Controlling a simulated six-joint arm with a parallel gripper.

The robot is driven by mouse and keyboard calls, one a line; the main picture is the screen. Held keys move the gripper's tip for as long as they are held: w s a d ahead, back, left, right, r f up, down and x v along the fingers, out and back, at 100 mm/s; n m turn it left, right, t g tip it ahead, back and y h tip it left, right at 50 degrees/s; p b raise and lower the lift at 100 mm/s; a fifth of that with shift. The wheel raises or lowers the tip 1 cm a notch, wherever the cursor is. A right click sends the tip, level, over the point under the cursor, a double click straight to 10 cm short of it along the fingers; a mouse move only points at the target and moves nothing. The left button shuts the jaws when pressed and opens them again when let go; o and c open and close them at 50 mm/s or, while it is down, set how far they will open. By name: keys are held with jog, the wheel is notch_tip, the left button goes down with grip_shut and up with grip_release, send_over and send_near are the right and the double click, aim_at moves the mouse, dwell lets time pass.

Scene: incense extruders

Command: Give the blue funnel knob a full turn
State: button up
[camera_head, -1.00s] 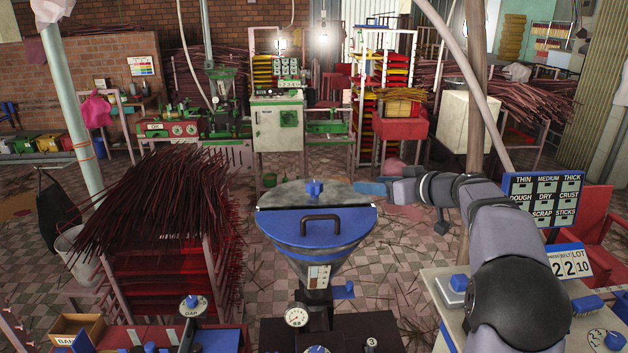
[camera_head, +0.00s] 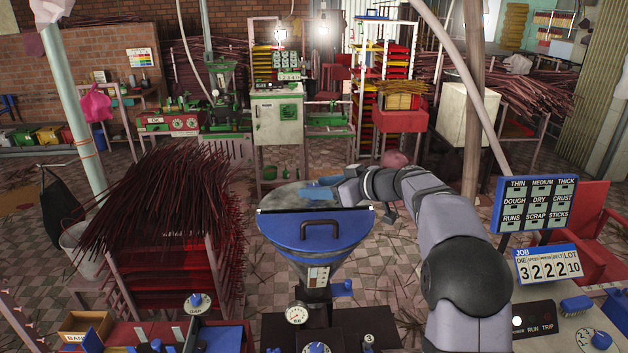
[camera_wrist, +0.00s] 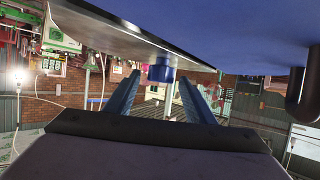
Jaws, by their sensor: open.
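The blue funnel (camera_head: 285,229) stands at front centre, with a grey flat lid section behind and a dark handle on its blue front part. In the wrist view, the blue knob (camera_wrist: 161,73) stands out from the edge of the grey lid plate (camera_wrist: 130,32). My gripper (camera_wrist: 159,80) is open, its two blue fingers pointing towards the knob, one on each side of it in the picture. I cannot tell if they touch it. In the head view, my gripper (camera_head: 320,189) is over the lid from the right, and the knob cannot be told apart from the blue fingers.
The dark handle (camera_head: 321,221) rises near my gripper on the funnel's front. A pressure gauge (camera_head: 296,313) sits below. A rack of dark red incense sticks (camera_head: 165,205) stands left. A label board (camera_head: 538,203) and job counter (camera_head: 548,264) stand right.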

jog(key=shift+p+x, duration=0.4)
jog(key=shift+x, duration=0.65)
jog(key=c, duration=1.1)
jog(key=shift+f+b, duration=0.25)
jog(key=shift+b, duration=0.7)
jog(key=shift+m+t+h+b, duration=0.3)
jog(key=shift+m+h+b, duration=0.1)
jog(key=shift+b, duration=0.25)
